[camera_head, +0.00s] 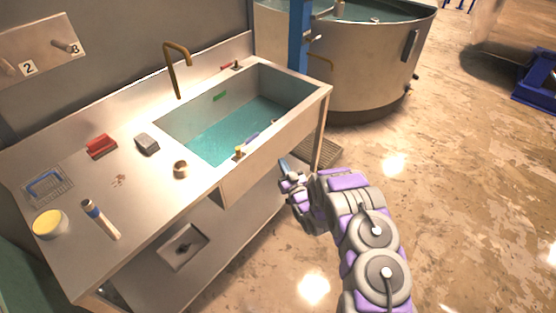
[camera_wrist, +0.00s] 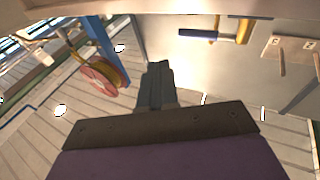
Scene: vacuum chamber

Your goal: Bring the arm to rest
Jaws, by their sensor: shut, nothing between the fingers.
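My arm, purple and grey, reaches up from the bottom of the head view. My gripper (camera_head: 287,169) is just in front of the sink bench's (camera_head: 262,149) right front side, above the floor and apart from the things on the bench. In the wrist view my gripper (camera_wrist: 159,72) shows its fingers together, with nothing between them. The fingertips are small in the head view.
The bench has a sink of teal water (camera_head: 215,135), a brass tap (camera_head: 178,60), a red brush (camera_head: 101,146), a grey block (camera_head: 147,144) and a yellow-topped jar (camera_head: 50,224). A large metal tank (camera_head: 365,60) stands behind. Open floor (camera_head: 450,200) lies to the right.

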